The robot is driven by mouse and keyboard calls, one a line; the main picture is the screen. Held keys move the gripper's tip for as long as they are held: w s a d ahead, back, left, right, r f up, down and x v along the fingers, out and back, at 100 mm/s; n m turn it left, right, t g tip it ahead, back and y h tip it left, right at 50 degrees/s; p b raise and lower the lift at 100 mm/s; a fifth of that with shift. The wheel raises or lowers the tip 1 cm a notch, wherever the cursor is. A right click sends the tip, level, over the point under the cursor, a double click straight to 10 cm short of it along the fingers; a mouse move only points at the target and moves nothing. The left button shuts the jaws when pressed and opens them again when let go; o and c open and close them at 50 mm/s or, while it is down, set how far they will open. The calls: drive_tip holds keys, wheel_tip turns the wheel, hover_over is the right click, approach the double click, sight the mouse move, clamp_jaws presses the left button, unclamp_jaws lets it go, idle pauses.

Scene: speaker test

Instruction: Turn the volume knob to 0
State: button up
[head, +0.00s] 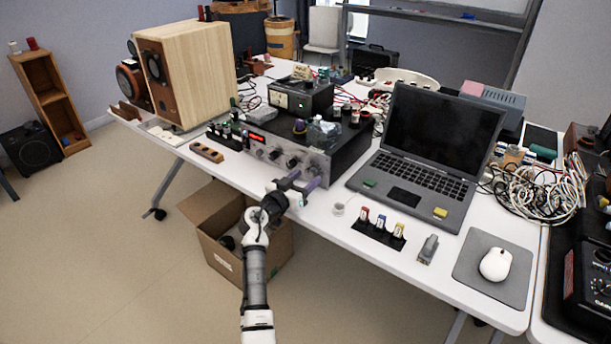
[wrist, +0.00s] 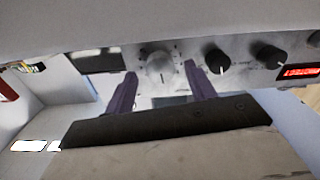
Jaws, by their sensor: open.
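The amplifier (head: 335,160) is a dark box with a silver front panel at the table's front edge. In the wrist view, a large silver knob (wrist: 158,66) with a dark mark sits on the panel, likely the volume knob. Two smaller black knobs (wrist: 217,62) (wrist: 268,56) and a red lit display (wrist: 300,71) are to its right. My gripper (head: 302,181) is in front of the panel. In the wrist view its purple fingers (wrist: 160,80) are spread, one on each side of the silver knob's line. I cannot tell whether they touch it. Scale numbers are unreadable.
A laptop (head: 425,145) stands right of the amplifier and a wooden speaker (head: 200,75) at the back left. A cardboard box (head: 215,222) is on the floor below. A device and bottles sit on top of the amplifier.

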drive_tip(key=shift+w+d, duration=0.3)
drive_tip(key=shift+w, duration=0.1)
drive_tip(key=c, duration=1)
drive_tip(key=shift+o, duration=0.2)
drive_tip(key=shift+n, duration=0.3)
